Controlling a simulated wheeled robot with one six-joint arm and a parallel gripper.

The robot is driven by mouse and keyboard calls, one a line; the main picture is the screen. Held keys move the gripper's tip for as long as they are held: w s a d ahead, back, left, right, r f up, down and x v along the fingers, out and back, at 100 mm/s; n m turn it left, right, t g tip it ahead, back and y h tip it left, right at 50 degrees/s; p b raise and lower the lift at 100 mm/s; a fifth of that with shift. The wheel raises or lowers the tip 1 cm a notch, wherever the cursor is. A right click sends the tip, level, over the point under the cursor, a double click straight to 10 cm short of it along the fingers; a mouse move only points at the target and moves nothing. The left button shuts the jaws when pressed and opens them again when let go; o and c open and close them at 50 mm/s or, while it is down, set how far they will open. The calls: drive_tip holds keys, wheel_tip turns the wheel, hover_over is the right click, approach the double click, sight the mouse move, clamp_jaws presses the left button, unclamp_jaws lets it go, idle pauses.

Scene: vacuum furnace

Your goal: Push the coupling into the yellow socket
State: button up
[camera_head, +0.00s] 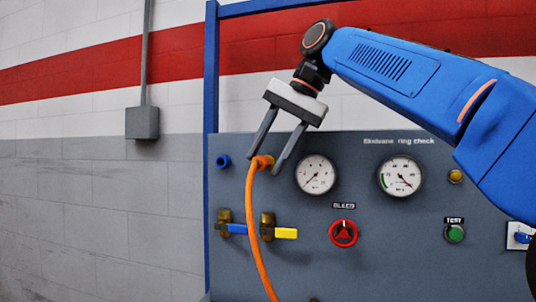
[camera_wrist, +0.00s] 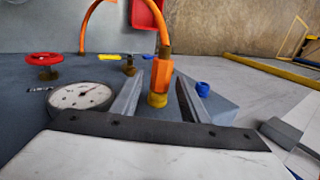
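The orange coupling (camera_head: 264,161) is at the upper left of the grey panel, with its orange hose hanging down. In the wrist view the coupling (camera_wrist: 161,76) lines up with the yellow socket (camera_wrist: 157,100) and appears to meet it; I cannot tell how deep it sits. The head view hides most of the yellow socket behind the coupling. My gripper (camera_head: 263,165) is at the coupling, one finger on each side. In the wrist view narrow gaps show between the fingers and the coupling, so the gripper looks open around it.
A blue socket (camera_head: 222,161) is just left of the coupling. Two gauges (camera_head: 315,174) (camera_head: 401,176) are to the right. Below are a blue-handled valve (camera_head: 236,228), a yellow-handled valve (camera_head: 285,233) and a red bleed knob (camera_head: 343,233). The hose passes in front of the valves.

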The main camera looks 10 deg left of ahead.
idle(0.3)
drive_tip(key=v, duration=0.7)
drive_tip(key=shift+r, duration=0.25)
drive_tip(key=shift+s+d, duration=0.1)
idle(0.3)
